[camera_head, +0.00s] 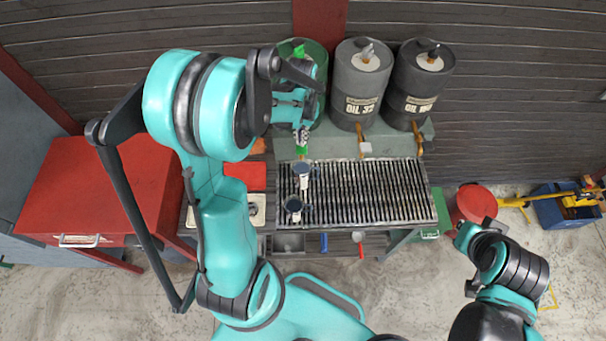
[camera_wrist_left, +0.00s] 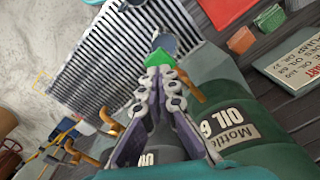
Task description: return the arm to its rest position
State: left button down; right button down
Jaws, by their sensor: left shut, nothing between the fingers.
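My left arm comes in from the left of the head view and reaches up to the back of the bench. Its gripper (camera_head: 302,137) is shut and empty, in front of the green barrel (camera_head: 315,52) and above the back edge of the slatted grate (camera_head: 375,190). In the left wrist view the fingers (camera_wrist_left: 170,80) are together, with a green piece (camera_wrist_left: 157,57) just past their tips; I cannot tell whether they touch it. My right arm (camera_head: 515,265) is folded at the lower right of the head view, and I cannot make out its gripper.
Two dark oil barrels (camera_head: 361,84) (camera_head: 418,84) stand beside the green one, with taps over the grate. Two small jugs (camera_head: 303,170) (camera_head: 293,204) stand on the grate's left side. A red cabinet (camera_head: 100,190) is at left.

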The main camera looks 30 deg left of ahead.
pick_arm(q)
notch_tip(320, 180, up, 3)
jog(key=shift+p, duration=0.65)
jog(key=shift+f, duration=0.1)
jog(key=s+d+f+t+b, duration=0.7)
jog(key=s+d+f+b, duration=0.3)
jog(key=b, duration=1.5)
notch_tip(320, 180, down, 3)
jog(key=shift+s+d+r, duration=0.1)
jog(key=shift+s+d, duration=0.2)
jog(key=shift+s, duration=0.25)
